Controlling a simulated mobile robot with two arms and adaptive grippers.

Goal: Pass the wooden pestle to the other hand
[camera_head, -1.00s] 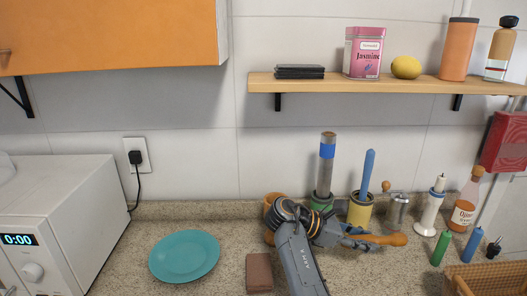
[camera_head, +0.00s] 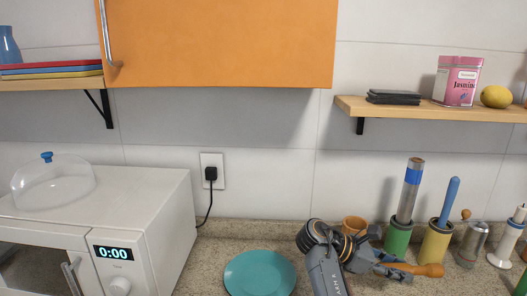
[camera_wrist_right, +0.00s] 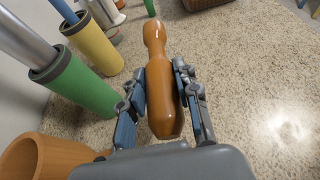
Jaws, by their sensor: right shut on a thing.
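The wooden pestle (camera_head: 425,269) is orange-brown and glossy, and lies roughly level above the counter in the head view. My right gripper (camera_head: 392,264) is shut on it. In the right wrist view the pestle (camera_wrist_right: 162,112) sits between the two fingers of the gripper (camera_wrist_right: 160,84), with its narrower end pointing away. My left gripper is not in view.
A wooden cup (camera_head: 354,225), a green holder (camera_head: 398,238) and a yellow holder (camera_head: 436,245) stand behind my right gripper. A teal plate (camera_head: 260,274) lies left of it, beside the white microwave (camera_head: 150,220). A shelf (camera_head: 440,110) hangs above.

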